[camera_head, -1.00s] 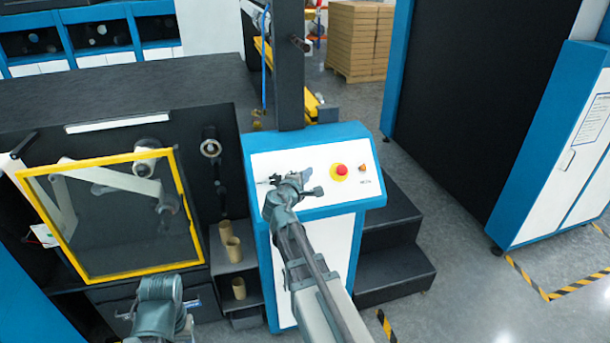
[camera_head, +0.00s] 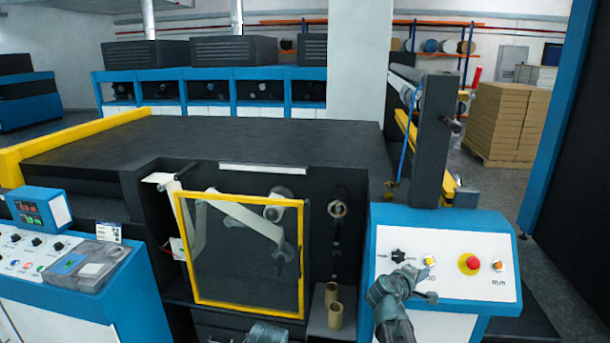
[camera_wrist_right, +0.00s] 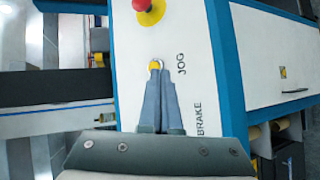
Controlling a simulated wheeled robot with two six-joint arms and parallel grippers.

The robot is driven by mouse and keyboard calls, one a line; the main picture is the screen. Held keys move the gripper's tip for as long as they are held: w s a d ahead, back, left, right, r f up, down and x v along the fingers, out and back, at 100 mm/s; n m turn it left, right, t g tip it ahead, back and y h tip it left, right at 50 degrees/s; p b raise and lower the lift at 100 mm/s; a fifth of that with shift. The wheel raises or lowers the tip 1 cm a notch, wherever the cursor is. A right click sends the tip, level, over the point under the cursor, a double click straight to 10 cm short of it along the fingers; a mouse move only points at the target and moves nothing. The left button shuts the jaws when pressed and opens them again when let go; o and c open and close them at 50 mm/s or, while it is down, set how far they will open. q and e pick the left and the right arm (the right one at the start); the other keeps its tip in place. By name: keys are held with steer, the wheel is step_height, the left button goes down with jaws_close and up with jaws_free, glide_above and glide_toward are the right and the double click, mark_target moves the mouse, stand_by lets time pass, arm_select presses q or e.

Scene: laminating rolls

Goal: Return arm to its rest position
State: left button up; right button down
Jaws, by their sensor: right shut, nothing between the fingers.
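My right gripper (camera_head: 430,267) is in front of the sloped white control panel (camera_head: 447,228) on the blue console. In the right wrist view its two fingers (camera_wrist_right: 157,82) are shut with nothing between them. Their tips lie at the yellow-capped JOG button (camera_wrist_right: 155,65); I cannot tell whether they touch it. The same button (camera_head: 429,261) shows just above the gripper in the head view. Of my left arm, only a grey rounded part (camera_head: 265,333) shows at the bottom edge; its fingers cannot be made out.
A red stop button (camera_head: 470,264) and the RUN button (camera_head: 498,266) are right of the gripper. A black knob (camera_head: 398,256) is to its left. A yellow-framed window (camera_head: 301,262) and cardboard tubes (camera_head: 335,315) stand left of the console. A dark post (camera_head: 431,140) rises behind it.

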steer(key=s+a+f+m+g+y+b, duration=0.25)
steer(key=s+a+f, duration=0.25)
steer(key=a+f, duration=0.35)
steer(key=s+a+f+m+g+y+b, duration=0.1)
steer(key=s+a+f+g+y, duration=0.15)
steer(key=s+a+f, duration=0.55)
steer(key=s+a+f+g+y+b, duration=0.1)
steer(key=s+a+f+g+y, duration=0.1)
steer(key=s+a, duration=0.3)
steer(key=s+a+f+g+y+b, duration=0.1)
steer(key=s+a+f+g+y, duration=0.1)
steer(key=s+a, duration=0.4)
steer(key=a+f, duration=0.1)
steer(key=a, duration=0.3)
steer(key=shift+s+a+m+y+b, duration=0.15)
steer(key=shift+a+m+y+b, duration=0.15)
steer(key=shift+m+y, duration=0.1)
steer(key=shift+d+f, duration=0.1)
